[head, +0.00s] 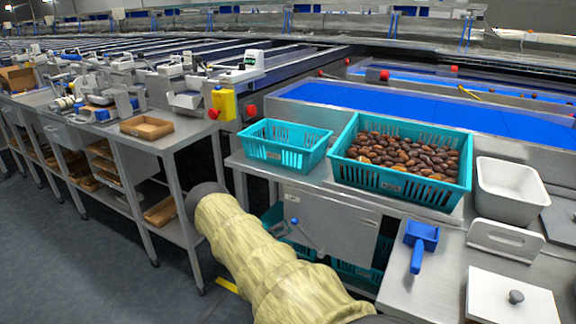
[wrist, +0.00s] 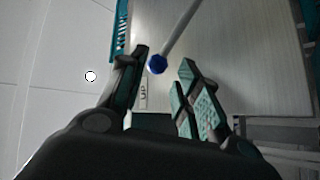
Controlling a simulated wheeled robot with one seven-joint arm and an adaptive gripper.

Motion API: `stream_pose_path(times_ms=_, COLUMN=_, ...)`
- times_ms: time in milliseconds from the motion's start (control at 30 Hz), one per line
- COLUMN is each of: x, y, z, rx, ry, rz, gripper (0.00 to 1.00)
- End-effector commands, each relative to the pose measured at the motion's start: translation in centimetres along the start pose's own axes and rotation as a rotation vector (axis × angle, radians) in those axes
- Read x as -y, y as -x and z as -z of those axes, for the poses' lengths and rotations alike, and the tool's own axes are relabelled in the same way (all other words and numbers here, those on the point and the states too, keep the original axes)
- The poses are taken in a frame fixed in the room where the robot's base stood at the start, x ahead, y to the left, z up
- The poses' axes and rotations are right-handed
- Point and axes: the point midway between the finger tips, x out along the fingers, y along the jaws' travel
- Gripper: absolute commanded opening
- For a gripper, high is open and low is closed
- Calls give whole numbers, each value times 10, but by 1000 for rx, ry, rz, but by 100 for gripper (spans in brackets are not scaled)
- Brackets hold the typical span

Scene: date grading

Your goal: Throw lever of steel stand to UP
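The steel stand (head: 335,222) has a grey front panel with a lever that ends in a blue knob (head: 294,221). In the wrist view the lever's pale rod (wrist: 182,30) runs from the top edge down to the blue knob (wrist: 157,64). My gripper (wrist: 164,57) is open, and the knob shows between its two fingertips, nearer the left one. I cannot tell whether either finger touches it. A white label reading UP (wrist: 143,96) shows between the fingers, below the knob. In the head view my sleeved arm covers the panel's lower left, and my gripper is mostly hidden.
On the stand's top are an empty teal crate (head: 287,146) and a teal crate of dates (head: 401,187).

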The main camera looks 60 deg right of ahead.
Motion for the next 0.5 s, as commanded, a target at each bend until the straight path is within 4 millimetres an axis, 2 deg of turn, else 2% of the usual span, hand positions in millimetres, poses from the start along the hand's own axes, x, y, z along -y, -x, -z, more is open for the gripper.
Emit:
stream_pose_path(times_ms=300, x=1, y=52, z=-1, rx=-4, ry=-1, rz=0, gripper=33)
stream_pose_path(times_ms=500, x=2, y=74, z=-2, rx=-2, ry=0, rz=-1, gripper=33)
